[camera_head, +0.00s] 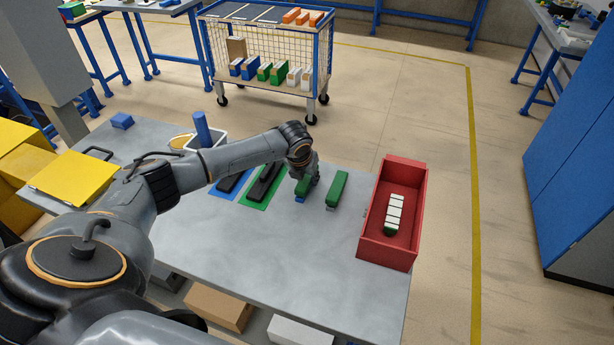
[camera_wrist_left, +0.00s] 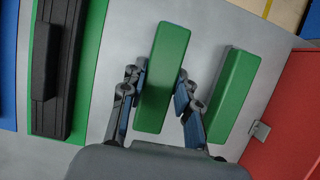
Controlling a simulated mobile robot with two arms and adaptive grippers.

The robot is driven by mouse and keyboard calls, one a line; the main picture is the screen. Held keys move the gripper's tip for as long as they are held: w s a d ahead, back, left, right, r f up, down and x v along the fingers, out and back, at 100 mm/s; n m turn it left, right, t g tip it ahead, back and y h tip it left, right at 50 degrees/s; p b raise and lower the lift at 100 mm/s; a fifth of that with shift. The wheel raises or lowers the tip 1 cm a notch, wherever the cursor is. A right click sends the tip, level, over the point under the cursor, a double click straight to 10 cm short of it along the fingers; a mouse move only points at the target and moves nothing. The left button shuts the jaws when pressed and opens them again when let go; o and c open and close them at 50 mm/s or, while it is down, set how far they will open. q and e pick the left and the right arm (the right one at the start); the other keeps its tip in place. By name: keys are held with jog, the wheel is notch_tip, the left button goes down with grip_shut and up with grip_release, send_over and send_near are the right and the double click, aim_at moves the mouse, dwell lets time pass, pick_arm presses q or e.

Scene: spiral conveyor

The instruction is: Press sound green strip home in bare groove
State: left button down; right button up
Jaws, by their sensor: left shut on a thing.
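My left gripper (camera_head: 302,196) is shut on a green strip (camera_wrist_left: 165,62), with one finger against each long side; it also shows in the left wrist view (camera_wrist_left: 160,100). Whether this strip touches the table cannot be told. A second green strip (camera_head: 338,186) lies to its right, roughly parallel and apart; it also shows in the left wrist view (camera_wrist_left: 234,92). To the left, a long black fixture (camera_head: 264,183) lies on a green mat (camera_head: 252,204), with a black block on it in the left wrist view (camera_wrist_left: 45,62). I cannot make out a bare groove. My right gripper is out of view.
A red box (camera_head: 385,250) at the table's right holds a strip with white blocks and a green end (camera_head: 393,212). Another black fixture (camera_head: 233,181) lies on a blue mat (camera_head: 219,192). A white bin (camera_head: 212,143) stands behind. The table front (camera_head: 280,265) is clear.

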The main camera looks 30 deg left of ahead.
pick_arm(q)
jog(key=shift+r+p, duration=1.2)
jog(key=shift+r, duration=0.25)
jog(key=shift+r, duration=0.1)
notch_tip(320, 180, up, 4)
jog(key=p, duration=0.4)
